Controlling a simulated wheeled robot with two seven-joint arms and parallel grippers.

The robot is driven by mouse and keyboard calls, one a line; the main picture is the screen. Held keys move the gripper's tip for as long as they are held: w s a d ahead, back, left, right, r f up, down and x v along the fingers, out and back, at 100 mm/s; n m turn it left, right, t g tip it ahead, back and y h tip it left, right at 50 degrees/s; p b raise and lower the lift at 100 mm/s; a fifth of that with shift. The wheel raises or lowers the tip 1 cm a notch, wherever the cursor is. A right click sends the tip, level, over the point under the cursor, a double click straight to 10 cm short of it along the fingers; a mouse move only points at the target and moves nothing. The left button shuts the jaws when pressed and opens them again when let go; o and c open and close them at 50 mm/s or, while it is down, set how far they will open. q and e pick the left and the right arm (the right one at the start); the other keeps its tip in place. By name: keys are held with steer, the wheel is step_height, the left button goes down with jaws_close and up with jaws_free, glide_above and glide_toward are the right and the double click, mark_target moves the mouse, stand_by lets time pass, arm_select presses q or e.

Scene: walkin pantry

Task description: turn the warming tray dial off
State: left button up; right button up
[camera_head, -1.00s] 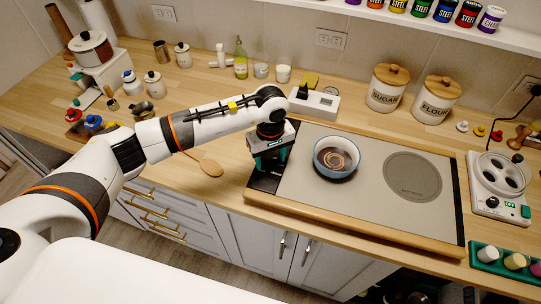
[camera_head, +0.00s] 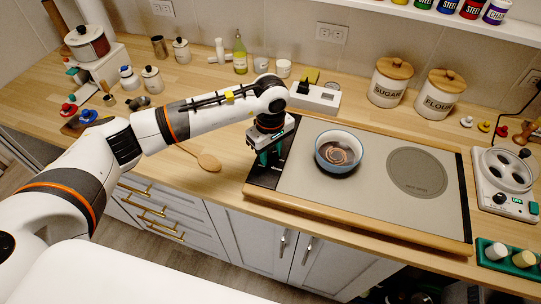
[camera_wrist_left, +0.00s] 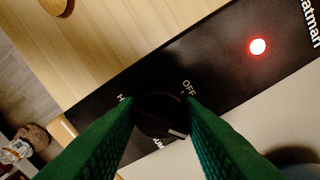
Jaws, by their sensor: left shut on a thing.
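The warming tray (camera_head: 310,185) is a pale plate with a wooden edge and a black control strip at its left end. My left gripper (camera_head: 265,158) points down over that strip. In the left wrist view its green fingers are shut on the black dial (camera_wrist_left: 158,112), one on each side. A white pointer mark shows at the dial's lower right, apart from the "OFF" label (camera_wrist_left: 188,88) above it. A red light (camera_wrist_left: 258,46) glows on the strip. The other labels are partly hidden by the fingers. My right gripper is not in view.
A blue bowl (camera_head: 338,152) stands on the tray, right of my gripper. A wooden spoon (camera_head: 208,162) lies on the counter to the left. A white switch box (camera_head: 315,97) and sugar and flour canisters (camera_head: 390,84) stand behind. A white appliance (camera_head: 503,180) stands at the right.

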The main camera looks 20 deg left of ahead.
mark_target(270, 153)
arm_select(q)
steer(key=n+b, duration=0.5)
steer(key=n, duration=0.1)
steer(key=shift+f, duration=0.2)
steer(key=n+b, duration=0.1)
steer(key=n, duration=0.1)
steer(key=n+b, duration=0.2)
steer(key=shift+r+n, duration=0.2)
steer(key=shift+n, duration=0.4)
steer(key=o, duration=1)
steer(key=shift+r, duration=0.1)
step_height(270, 153, up, 12)
steer(key=b, duration=0.3)
